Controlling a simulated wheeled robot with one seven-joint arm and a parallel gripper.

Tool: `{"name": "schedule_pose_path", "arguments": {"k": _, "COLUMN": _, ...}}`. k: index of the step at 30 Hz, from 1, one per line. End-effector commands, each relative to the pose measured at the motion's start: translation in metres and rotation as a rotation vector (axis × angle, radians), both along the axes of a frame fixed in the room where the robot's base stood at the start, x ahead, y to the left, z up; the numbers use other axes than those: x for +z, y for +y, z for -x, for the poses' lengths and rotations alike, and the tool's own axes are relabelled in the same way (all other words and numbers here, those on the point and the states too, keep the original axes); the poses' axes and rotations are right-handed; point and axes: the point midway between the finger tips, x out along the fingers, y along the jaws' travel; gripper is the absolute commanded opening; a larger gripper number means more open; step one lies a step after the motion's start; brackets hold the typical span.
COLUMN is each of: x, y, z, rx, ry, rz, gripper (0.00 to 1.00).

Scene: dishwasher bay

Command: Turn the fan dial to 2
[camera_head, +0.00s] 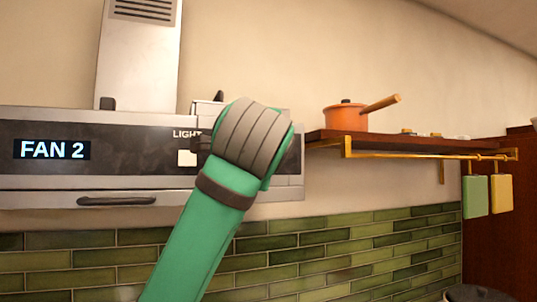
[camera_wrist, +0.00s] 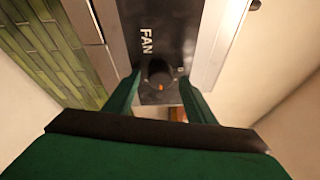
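The fan dial (camera_wrist: 158,74) is a dark round knob with a small orange mark, on the hood's black panel in the wrist view. The word FAN is printed beside it. My gripper (camera_wrist: 160,84) has its two green fingers on either side of the dial, apart, with a small gap showing at each side. Whether the tips touch the panel I cannot tell. In the head view the range hood (camera_head: 60,188) has a display (camera_head: 52,149) reading "FAN 2". My arm hides the dial and the fingers there.
A white light button (camera_head: 187,158) under the word LIGHT is just left of my wrist. A handle (camera_head: 117,201) runs below the panel. Right of the hood, a wooden shelf (camera_head: 400,143) with a brass rail holds an orange pot (camera_head: 346,118).

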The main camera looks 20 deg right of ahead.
Motion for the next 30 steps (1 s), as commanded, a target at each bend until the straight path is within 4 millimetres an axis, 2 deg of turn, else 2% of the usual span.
{"name": "schedule_pose_path", "arguments": {"k": 8, "x": 0.001, "y": 0.003, "z": 0.004, "rx": 0.002, "ry": -0.002, "rz": 0.002, "gripper": 0.5}}
{"name": "schedule_pose_path", "arguments": {"k": 11, "x": 0.001, "y": 0.006, "z": 0.014, "rx": 0.002, "ry": -0.002, "rz": 0.002, "gripper": 0.5}}
{"name": "schedule_pose_path", "arguments": {"k": 24, "x": 0.0, "y": 0.035, "z": 0.085, "rx": 0.006, "ry": -0.002, "rz": 0.002, "gripper": 0.5}}
{"name": "schedule_pose_path", "arguments": {"k": 30, "x": -0.001, "y": 0.04, "z": 0.098, "rx": 0.005, "ry": 0.001, "rz": 0.0, "gripper": 0.5}}
